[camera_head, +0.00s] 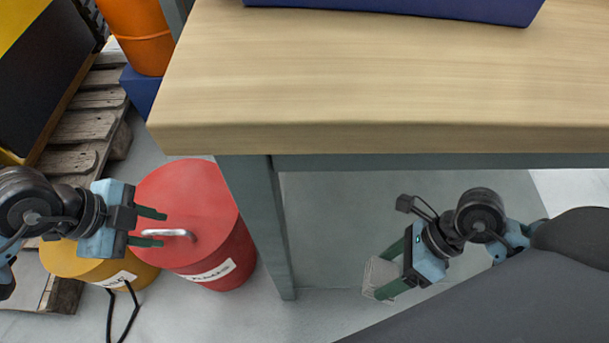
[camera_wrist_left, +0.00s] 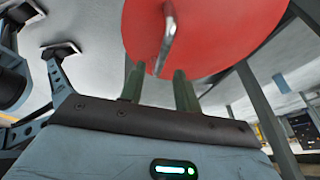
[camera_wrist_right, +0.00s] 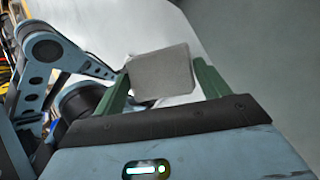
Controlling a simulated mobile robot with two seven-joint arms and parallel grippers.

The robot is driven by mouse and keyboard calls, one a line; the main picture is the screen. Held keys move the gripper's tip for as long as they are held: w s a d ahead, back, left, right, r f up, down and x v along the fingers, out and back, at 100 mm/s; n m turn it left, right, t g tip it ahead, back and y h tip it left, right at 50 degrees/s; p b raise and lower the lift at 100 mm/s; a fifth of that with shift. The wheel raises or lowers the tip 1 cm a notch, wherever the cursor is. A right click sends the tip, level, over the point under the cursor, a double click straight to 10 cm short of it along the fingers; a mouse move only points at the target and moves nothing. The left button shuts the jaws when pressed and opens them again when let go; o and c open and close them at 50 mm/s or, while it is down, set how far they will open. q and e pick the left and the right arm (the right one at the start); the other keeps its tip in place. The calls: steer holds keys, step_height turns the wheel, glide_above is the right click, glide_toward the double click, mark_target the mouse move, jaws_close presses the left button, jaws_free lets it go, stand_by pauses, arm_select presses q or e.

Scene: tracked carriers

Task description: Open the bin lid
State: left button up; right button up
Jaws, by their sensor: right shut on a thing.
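The red bin (camera_head: 222,262) stands on the floor left of the table leg. Its red lid (camera_head: 185,190) is on top, with a silver bar handle (camera_head: 170,233). The lid (camera_wrist_left: 215,25) and handle (camera_wrist_left: 167,40) also show in the left wrist view. My left gripper (camera_head: 160,228) is open at the lid, its fingers pointing at the handle; the handle's near end lies about between the fingertips (camera_wrist_left: 158,72). I cannot tell whether they touch. My right gripper (camera_head: 379,277) is shut on a grey block (camera_head: 380,275), also seen in the right wrist view (camera_wrist_right: 160,73).
A yellow bin (camera_head: 95,265) stands left of the red bin, partly behind my left arm. A wooden table (camera_head: 400,75) with a blue container (camera_head: 420,8) spans the top. Its leg (camera_head: 258,220) is right of the red bin. Pallets (camera_head: 80,125) and an orange bin (camera_head: 145,40) are at left.

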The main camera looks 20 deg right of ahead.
arm_select(q)
steer(key=shift+b+x, duration=0.3)
steer(key=shift+x, duration=0.75)
jaws_close()
